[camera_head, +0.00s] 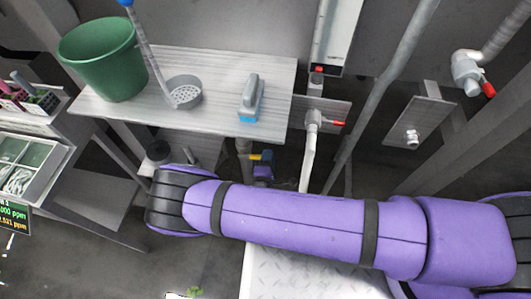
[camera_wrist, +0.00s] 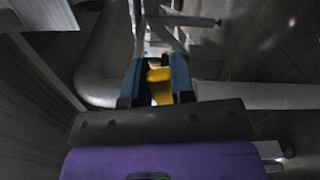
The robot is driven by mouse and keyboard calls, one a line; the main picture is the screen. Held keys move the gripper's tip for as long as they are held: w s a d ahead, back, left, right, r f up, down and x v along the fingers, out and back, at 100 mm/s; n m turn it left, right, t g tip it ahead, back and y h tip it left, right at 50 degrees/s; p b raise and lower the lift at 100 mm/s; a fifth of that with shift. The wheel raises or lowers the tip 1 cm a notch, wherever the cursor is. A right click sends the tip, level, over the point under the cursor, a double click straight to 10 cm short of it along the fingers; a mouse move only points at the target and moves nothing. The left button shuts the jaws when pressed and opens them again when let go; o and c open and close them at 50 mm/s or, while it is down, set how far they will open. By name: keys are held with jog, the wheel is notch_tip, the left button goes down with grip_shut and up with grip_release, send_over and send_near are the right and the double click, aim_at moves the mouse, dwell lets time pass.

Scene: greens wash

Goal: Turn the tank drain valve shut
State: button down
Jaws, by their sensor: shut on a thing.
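The yellow handle (camera_wrist: 160,92) of the drain valve sits between the two blue fingers of my gripper (camera_wrist: 157,72) in the wrist view. The fingers are shut on it. A thick grey pipe (camera_wrist: 250,93) runs across the wrist view behind the fingers. The valve body is mostly hidden by my gripper, and I cannot tell how far the handle is turned.
Red-handled taps (camera_head: 313,118) and slanting pipes (camera_head: 380,90) stand to the right. A bench leg is close left of my gripper.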

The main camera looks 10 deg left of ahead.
jog(key=shift+d+f+m, duration=0.15)
jog(key=shift+f+m, duration=1.1)
jog(key=shift+m, duration=0.05)
jog(key=c, duration=1)
grip_release()
jog(key=shift+o, duration=0.2)
